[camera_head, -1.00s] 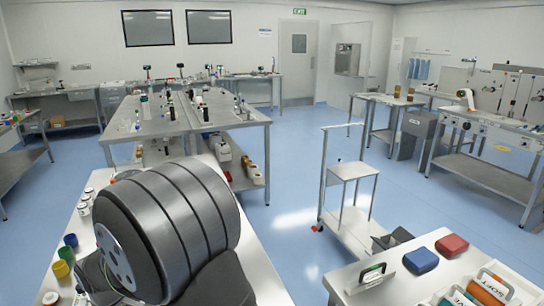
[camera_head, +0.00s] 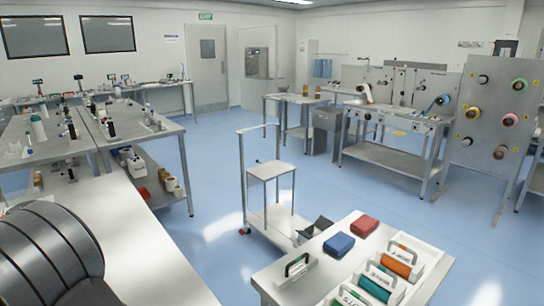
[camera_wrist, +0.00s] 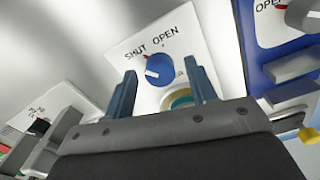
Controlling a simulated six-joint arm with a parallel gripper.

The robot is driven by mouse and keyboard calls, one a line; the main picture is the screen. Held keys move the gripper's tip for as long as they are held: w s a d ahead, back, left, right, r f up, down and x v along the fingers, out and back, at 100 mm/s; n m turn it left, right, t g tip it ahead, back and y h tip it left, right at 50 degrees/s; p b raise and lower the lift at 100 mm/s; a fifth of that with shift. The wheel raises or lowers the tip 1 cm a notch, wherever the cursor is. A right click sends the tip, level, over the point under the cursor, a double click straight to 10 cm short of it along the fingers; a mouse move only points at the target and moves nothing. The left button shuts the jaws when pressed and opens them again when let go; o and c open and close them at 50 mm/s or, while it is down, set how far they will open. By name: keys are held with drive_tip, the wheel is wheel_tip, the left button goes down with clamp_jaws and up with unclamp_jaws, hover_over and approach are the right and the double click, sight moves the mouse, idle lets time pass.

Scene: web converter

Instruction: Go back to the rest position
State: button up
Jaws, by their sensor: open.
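My gripper (camera_wrist: 160,67) shows in the wrist view with its two blue-grey fingers apart and nothing held between them. Beyond the fingers is a white panel (camera_wrist: 187,25) marked SHUT and OPEN, with a round blue knob (camera_wrist: 159,69). The knob appears between the fingertips, but I cannot tell how far off it is. A dark grey rounded part of my arm fills the lower left of the head view. My gripper is not visible there.
A blue-framed panel (camera_wrist: 254,77) is at the right of the wrist view. In the head view, a white table (camera_head: 150,235) is at the left and a cart (camera_head: 270,170) stands mid-floor. A bench (camera_head: 285,262) at the front holds a blue case (camera_head: 339,245) and a red case (camera_head: 364,226).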

wheel_tip(320, 180, up, 17)
wheel_tip(320, 180, down, 18)
drive_tip(key=shift+r, duration=0.15)
drive_tip(key=shift+r+m, duration=0.2)
drive_tip(key=shift+m, duration=0.7)
drive_tip(key=m, duration=0.9)
drive_tip(key=shift+m, duration=2.3)
